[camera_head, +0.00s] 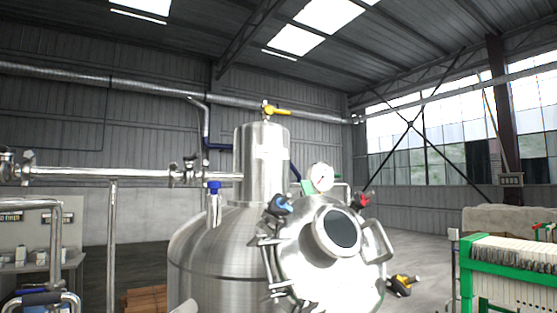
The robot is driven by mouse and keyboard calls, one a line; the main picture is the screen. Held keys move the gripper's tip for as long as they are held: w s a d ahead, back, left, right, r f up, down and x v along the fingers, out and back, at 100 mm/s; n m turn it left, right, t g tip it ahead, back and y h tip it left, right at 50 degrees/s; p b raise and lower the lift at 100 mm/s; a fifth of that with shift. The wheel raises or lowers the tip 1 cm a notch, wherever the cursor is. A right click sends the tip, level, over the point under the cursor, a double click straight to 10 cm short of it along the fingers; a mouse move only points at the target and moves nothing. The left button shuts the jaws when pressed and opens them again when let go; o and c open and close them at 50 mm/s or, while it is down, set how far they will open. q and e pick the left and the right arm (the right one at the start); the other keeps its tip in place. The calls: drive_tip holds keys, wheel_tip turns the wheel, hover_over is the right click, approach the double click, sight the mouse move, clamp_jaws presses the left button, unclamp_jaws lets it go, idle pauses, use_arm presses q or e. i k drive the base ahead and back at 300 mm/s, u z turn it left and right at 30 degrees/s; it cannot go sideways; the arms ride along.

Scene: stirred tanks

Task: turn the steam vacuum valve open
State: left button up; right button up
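A steel tank (215,254) with a round hatch (325,255) fills the lower middle of the head view. Several valves are on it: a yellow-handled valve (277,111) on top of the upright cylinder, a blue-handled one (214,187) on the left neck, another blue one (279,204) by the hatch, and a red-handled one (362,201) at right. A yellow-and-black handle (402,285) shows to the right of the hatch. I cannot tell which is the steam vacuum valve, or whether it is open. Neither gripper is in view.
A pressure gauge (321,177) stands above the hatch. A steel pipe (110,172) runs in from the left to the cylinder. A green-framed unit (508,268) stands at lower right. Pipework (53,245) is at lower left. Open floor shows between tank and green unit.

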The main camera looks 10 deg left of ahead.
sight(195, 155)
drive_tip(key=z, duration=1.5)
drive_tip(key=k, duration=1.5)
drive_tip(key=u, duration=2.2)
